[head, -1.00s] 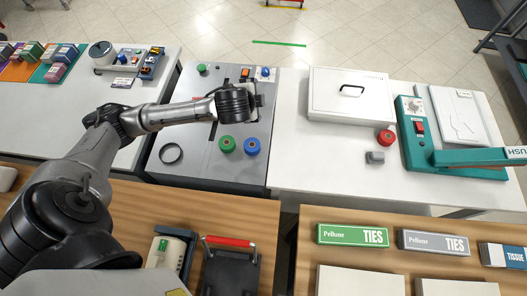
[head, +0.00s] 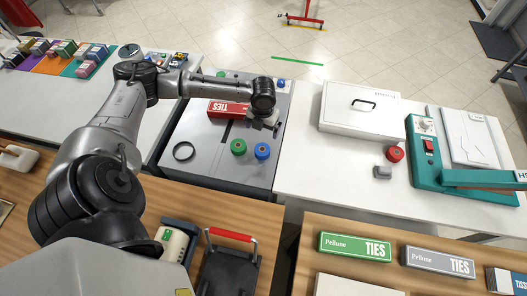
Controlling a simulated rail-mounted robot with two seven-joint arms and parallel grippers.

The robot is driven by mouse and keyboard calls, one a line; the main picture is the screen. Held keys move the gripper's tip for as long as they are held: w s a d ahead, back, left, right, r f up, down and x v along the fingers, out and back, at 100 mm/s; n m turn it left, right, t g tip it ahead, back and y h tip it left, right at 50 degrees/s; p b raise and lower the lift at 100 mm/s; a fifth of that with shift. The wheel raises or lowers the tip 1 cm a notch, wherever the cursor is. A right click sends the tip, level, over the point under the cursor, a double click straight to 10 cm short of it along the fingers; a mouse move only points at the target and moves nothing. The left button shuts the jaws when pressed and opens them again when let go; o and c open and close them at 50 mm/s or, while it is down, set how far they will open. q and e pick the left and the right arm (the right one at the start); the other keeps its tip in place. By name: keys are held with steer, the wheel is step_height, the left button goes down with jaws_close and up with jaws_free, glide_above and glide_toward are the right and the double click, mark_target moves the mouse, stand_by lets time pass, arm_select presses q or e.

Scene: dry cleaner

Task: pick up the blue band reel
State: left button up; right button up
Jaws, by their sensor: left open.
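The blue band reel (head: 262,151) lies on the grey machine top (head: 205,165), just right of a green reel (head: 238,147). My left gripper (head: 266,122) hangs above and a little behind the blue reel in the picture, apart from it. It is open, though its fingers are small and partly hidden by the wrist. My right gripper is not in the head view.
A red TIES box (head: 229,109) lies behind the reels, partly under my arm. A white lidded case (head: 358,113), a red reel (head: 394,154) and a teal press (head: 428,170) stand on the right table.

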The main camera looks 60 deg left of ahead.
mark_target(262, 149)
arm_select(q)
step_height(262, 149, down, 14)
steer(key=shift+s+r+m+b, duration=0.1)
steer(key=shift+s+m+b, duration=0.05)
steer(key=shift+m+b, duration=0.7)
steer(key=shift+c, duration=0.5)
steer(key=shift+d, duration=0.1)
steer(key=c, duration=0.9)
